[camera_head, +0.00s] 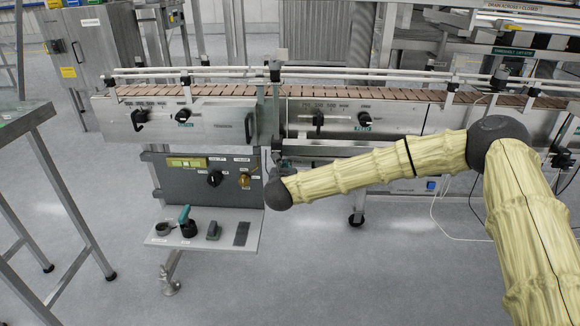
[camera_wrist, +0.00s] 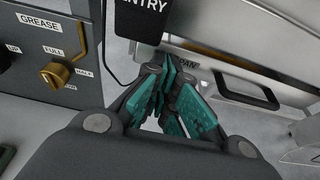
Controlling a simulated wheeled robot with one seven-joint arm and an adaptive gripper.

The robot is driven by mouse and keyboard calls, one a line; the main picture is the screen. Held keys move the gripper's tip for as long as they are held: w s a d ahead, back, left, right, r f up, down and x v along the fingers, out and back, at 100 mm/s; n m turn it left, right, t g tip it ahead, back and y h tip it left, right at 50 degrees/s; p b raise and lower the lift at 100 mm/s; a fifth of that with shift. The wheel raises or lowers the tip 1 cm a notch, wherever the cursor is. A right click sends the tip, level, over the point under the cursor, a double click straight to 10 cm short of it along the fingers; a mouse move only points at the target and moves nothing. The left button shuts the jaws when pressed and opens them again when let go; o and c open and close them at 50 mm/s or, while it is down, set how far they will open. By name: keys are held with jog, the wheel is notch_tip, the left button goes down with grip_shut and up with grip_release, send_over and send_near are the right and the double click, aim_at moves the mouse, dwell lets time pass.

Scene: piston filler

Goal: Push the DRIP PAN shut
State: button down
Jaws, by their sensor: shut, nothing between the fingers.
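The drip pan (camera_wrist: 216,67) is a metal drawer in the upper right of the wrist view. It has a black bar handle (camera_wrist: 248,93) and a label of which only "PAN" shows beside my fingertips. How far it stands out is hard to tell. My gripper (camera_wrist: 168,75) is shut and empty, its teal-padded fingers together in front of the label end of the pan, left of the handle. Contact cannot be told. In the head view my gripper (camera_head: 277,160) is small and partly hidden behind the wrist, below the conveyor; the pan is largely hidden by my arm there.
A dark panel (camera_head: 205,178) with a brass GREASE knob (camera_wrist: 59,75) is left of my gripper. A black "ENTRY" plate (camera_wrist: 143,18) hangs just above the fingers. A shelf (camera_head: 215,222) with small tools sits below the panel. The conveyor (camera_head: 200,91) runs above.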

jog(key=p+v, duration=0.2)
jog(key=v, duration=0.8)
jog(key=s+a+f+n+g+y, duration=0.1)
jog(key=s+f+n+g+y, duration=0.15)
jog(key=s+f+n, duration=0.75)
jog(key=s+a+f+n+g+y, duration=0.1)
jog(key=s+f+n+g+y, duration=0.15)
jog(key=s+f+n, duration=0.8)
jog(key=s+d+f+n+g+h, duration=0.1)
jog(key=s+d+f+n+g, duration=0.2)
jog(key=s+d+f+n, duration=0.5)
jog(key=s+d+f+n+g, duration=0.2)
jog(key=s+d+f+g, duration=0.15)
jog(key=s+f, duration=0.6)
jog(key=s+d+r+n+g+h, duration=0.25)
jog(key=s+d+n, duration=0.45)
jog(key=s+d, duration=0.6)
notch_tip(320, 180, up, 26)
jog(key=a+p, duration=0.1)
jog(key=p, duration=2.4)
jog(key=shift+s+a+f+m+g, duration=0.2)
jog(key=shift+a+f+m+g, duration=0.1)
jog(key=shift+a+m, duration=0.1)
